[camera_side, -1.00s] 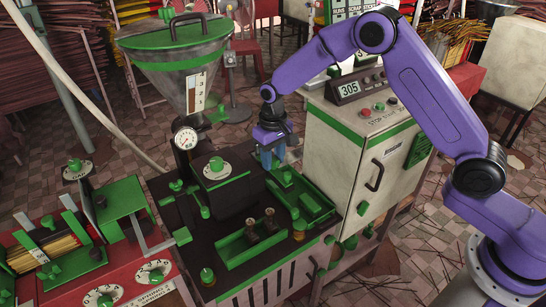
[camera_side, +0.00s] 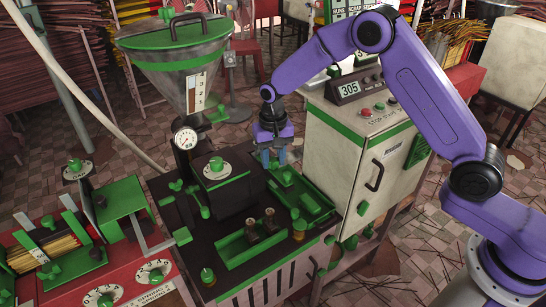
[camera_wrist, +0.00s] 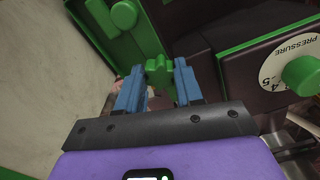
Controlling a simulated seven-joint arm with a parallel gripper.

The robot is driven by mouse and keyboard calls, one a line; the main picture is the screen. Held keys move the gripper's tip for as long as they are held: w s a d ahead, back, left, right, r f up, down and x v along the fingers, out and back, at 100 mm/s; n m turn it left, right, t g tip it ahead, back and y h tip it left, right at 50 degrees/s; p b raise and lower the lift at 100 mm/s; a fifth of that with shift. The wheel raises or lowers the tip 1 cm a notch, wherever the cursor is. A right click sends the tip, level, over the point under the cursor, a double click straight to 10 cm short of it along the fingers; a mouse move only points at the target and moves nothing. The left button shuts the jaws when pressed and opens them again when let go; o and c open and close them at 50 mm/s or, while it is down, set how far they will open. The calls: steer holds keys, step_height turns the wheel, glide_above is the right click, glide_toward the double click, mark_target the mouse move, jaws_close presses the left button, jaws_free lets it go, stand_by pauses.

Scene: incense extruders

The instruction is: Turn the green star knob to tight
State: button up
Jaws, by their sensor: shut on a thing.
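My gripper (camera_side: 273,158) points down at the far right end of the dark extruder (camera_side: 180,212), beside the white cabinet. In the wrist view its two blue fingers (camera_wrist: 158,80) stand either side of the green star knob (camera_wrist: 158,66) and are shut on it. The knob's lobed top shows between the fingertips. In the side view the fingers and the green parts around them hide the knob. No tight mark or pointer for this knob can be made out.
A white pressure dial with a green knob (camera_wrist: 300,76) is right of the fingers in the wrist view. The white cabinet (camera_side: 340,150) stands close on the right in the side view. Green trays (camera_side: 240,246) lie in front. A hopper (camera_side: 180,75) stands behind left.

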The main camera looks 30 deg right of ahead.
mark_target(273, 159)
steer(key=shift+r, duration=0.1)
steer(key=o, duration=1)
steer(key=shift+o, duration=0.2)
step_height(273, 159, up, 17)
steer(key=shift+r, duration=0.2)
